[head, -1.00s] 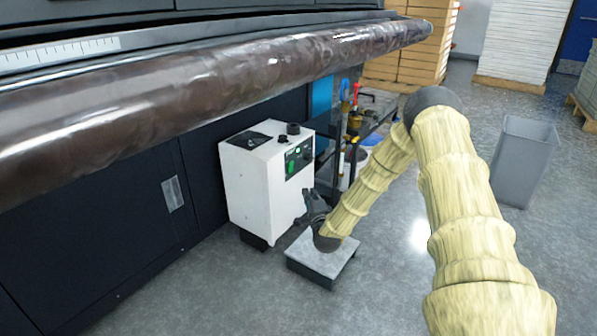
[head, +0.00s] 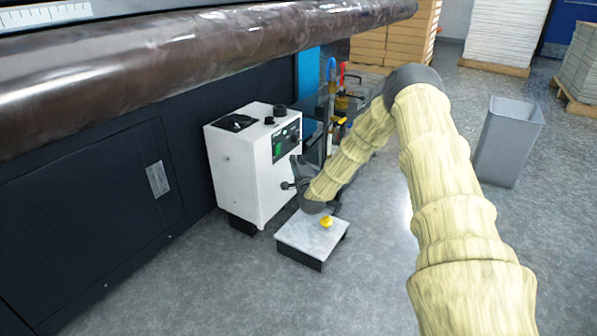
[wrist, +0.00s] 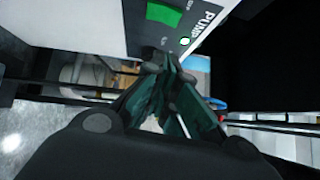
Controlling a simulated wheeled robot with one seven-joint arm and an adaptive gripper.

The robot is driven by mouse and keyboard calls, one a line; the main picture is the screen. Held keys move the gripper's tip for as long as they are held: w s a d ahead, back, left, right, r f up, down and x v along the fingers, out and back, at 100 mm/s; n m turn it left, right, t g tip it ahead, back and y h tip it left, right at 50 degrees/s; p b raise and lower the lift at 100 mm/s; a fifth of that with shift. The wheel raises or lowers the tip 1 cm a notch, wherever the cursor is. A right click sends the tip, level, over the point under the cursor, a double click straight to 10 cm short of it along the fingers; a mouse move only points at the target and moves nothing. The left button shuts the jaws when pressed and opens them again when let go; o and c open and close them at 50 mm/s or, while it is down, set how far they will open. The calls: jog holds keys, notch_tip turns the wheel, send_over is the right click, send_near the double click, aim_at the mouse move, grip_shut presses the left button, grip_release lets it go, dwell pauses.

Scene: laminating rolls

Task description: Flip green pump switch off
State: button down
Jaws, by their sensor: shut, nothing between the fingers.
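The white pump box (head: 236,170) stands on the floor beside the dark machine, with a black control panel on its right-hand face. The green pump switch (head: 279,149) sits on that panel. In the head view my gripper (head: 293,174) is small and dark beside the box's front.
A low grey-topped block (head: 300,238) with a yellow object (head: 326,222) lies beneath my wrist. A dark frame with pipes and hoses (head: 335,105) stands behind my forearm. A large roll (head: 200,50) overhangs above.

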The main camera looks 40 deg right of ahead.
aim_at(278, 149)
jog(key=w+b, duration=0.3)
jog(key=w, duration=0.4)
jog(key=shift+r, duration=0.4)
jog(key=shift+a+r, duration=0.1)
jog(key=shift+r, duration=0.05)
jog(key=shift+w+a+n+p, duration=0.1)
jog(key=shift+w+n+p, duration=0.2)
jog(key=shift+p, duration=0.45)
jog(key=shift+s, duration=0.15)
